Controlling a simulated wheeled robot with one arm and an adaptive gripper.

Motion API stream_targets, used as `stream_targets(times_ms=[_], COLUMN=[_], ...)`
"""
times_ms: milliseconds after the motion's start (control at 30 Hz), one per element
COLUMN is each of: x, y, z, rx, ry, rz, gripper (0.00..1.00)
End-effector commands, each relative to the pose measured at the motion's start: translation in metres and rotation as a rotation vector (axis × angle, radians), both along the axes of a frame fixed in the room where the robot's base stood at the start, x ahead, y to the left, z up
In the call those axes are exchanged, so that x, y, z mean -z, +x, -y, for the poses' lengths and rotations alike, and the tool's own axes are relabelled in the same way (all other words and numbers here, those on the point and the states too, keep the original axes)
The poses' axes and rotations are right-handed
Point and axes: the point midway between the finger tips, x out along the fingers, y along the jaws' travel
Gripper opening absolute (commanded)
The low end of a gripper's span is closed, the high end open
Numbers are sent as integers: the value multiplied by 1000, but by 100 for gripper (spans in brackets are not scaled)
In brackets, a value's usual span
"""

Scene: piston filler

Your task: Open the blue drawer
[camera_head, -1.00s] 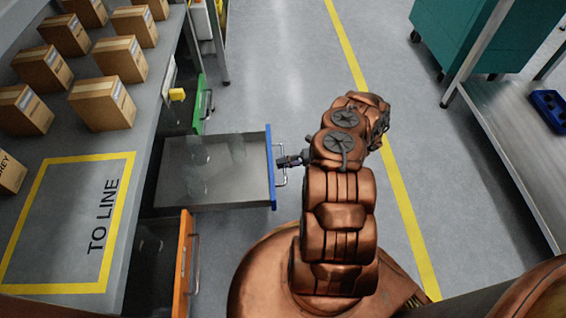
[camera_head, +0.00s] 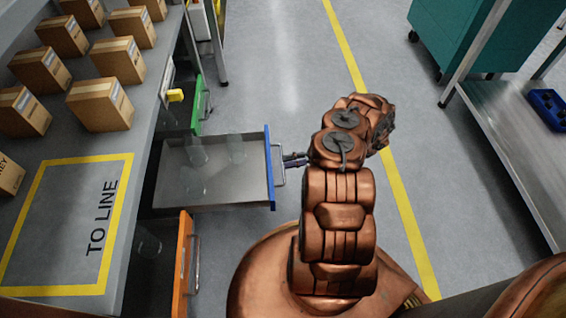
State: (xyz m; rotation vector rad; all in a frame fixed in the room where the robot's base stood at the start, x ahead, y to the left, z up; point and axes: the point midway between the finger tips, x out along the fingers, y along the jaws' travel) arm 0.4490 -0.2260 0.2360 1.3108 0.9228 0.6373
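The blue drawer (camera_head: 269,172) is pulled out from under the bench.
A green drawer front (camera_head: 197,104) lies behind and an orange one (camera_head: 183,265) in front. The grey bench (camera_head: 62,215) holds several cardboard boxes (camera_head: 100,104). Bare floor (camera_head: 285,60) lies beyond the drawer. A metal table (camera_head: 515,150) stands at right.

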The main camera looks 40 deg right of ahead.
Motion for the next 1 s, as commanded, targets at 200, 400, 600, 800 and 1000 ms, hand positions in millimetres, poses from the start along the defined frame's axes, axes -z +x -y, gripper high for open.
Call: stream_targets(times_ms=[200,400,600,800,1000], x=[-8,-14,-18,-19,-19], y=[-22,-37,-45,-46,-46], z=[37,61,73,75,75], rx=[2,0,-1,-1,-1], ry=[-3,1,3,4,4], rz=[1,-1,-1,0,0], gripper=[37,37,37,37,37])
